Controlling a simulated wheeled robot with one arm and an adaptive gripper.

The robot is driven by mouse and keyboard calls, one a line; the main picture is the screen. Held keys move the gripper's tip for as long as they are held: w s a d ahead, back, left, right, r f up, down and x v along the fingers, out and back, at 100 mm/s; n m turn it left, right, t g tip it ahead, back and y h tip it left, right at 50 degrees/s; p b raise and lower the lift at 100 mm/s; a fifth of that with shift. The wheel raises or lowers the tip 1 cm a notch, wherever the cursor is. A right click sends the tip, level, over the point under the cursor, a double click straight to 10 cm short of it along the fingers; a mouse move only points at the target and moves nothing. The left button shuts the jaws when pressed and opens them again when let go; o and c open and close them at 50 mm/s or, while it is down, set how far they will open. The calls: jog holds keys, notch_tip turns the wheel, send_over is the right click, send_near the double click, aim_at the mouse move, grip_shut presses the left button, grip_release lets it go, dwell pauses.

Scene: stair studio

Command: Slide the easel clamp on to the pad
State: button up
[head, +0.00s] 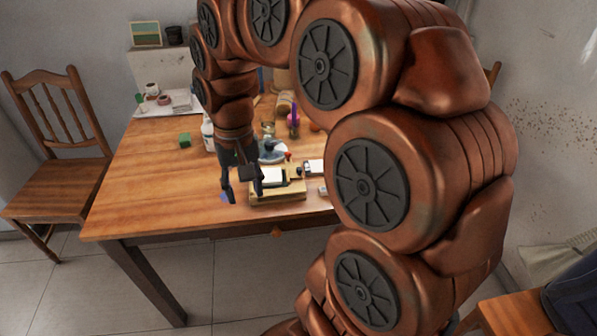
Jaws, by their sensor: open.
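A small wooden easel (280,195) lies low on the table near its front edge. A white pad (270,176) rests on it. A small dark part at the pad's right end (297,172) may be the clamp; it is too small to tell. My gripper (243,190) points down at the left end of the easel, with its two dark fingers apart and nothing visible between them. One finger overlaps the pad's left edge in the picture; I cannot tell whether they touch.
The wooden table (150,190) is clear at its left front. Wooden chairs stand at the left (60,165) and lower right (515,315).

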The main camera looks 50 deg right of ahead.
jog(key=w+d+f+m+b, duration=0.3)
jog(key=w+d, duration=0.3)
jog(key=d, duration=0.4)
jog(key=m+t+b, duration=0.1)
jog(key=m+b, duration=0.1)
jog(key=m, duration=0.3)
send_over(300, 168)
notch_tip(300, 168, down, 4)
jog(key=shift+f, duration=0.1)
jog(key=shift+f+p, duration=0.3)
jog(key=shift+f, duration=3.45)
jog(key=shift+a, duration=0.1)
grip_shut()
